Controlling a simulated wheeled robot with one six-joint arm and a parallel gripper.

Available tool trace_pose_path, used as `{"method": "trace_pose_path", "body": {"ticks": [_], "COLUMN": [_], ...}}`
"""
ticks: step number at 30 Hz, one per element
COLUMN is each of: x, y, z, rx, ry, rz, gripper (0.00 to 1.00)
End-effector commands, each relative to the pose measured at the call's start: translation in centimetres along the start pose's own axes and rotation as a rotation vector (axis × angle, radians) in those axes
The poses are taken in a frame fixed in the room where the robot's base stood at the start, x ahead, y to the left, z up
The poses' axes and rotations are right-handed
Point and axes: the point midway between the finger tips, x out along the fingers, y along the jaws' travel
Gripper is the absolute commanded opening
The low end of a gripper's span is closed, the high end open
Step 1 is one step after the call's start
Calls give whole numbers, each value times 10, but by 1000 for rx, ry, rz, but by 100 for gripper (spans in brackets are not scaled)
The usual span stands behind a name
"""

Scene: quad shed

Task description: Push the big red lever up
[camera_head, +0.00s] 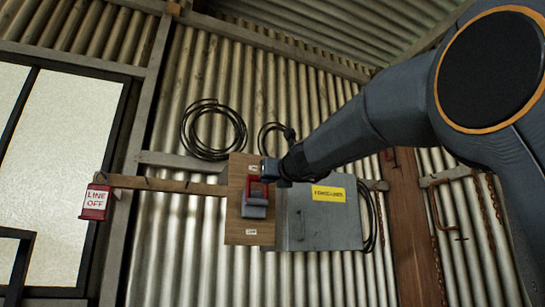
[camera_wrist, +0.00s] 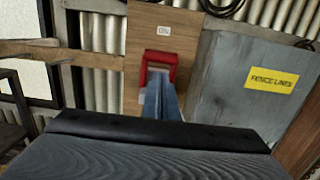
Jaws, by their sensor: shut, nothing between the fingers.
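The big red lever (camera_head: 249,188) is a U-shaped handle on a grey switch body (camera_head: 254,211), mounted on an upright wooden board (camera_head: 236,200). In the wrist view the red lever (camera_wrist: 160,56) shows as a loop, its crossbar above my fingertips. My gripper (camera_head: 268,172) reaches in from the right, right at the lever. In the wrist view my gripper (camera_wrist: 158,76) is shut and empty, its fingers overlapping the lower part of the loop. They hide part of the lever and switch body. I cannot tell whether they touch the lever.
A grey metal box (camera_head: 325,220) with a yellow label stands right of the board. Coiled black cable (camera_head: 213,130) hangs above. A red "LINE OFF" tag (camera_head: 96,202) hangs on a wooden rail at the left. Corrugated wall lies behind.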

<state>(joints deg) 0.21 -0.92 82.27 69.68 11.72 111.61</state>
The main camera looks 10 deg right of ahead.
Motion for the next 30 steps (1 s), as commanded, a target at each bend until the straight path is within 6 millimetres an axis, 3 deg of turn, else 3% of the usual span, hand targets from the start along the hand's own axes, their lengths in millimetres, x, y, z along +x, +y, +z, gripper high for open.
{"method": "trace_pose_path", "body": {"ticks": [2, 12, 21, 30], "x": [-6, -16, -20, -23], "y": [0, -3, -2, -2], "z": [-8, 54, 83, 95], "rx": [-1, -3, -3, -1], "ry": [-1, -2, -2, 0], "rz": [0, -4, -1, -2], "gripper": [0, 0, 0, 0]}}
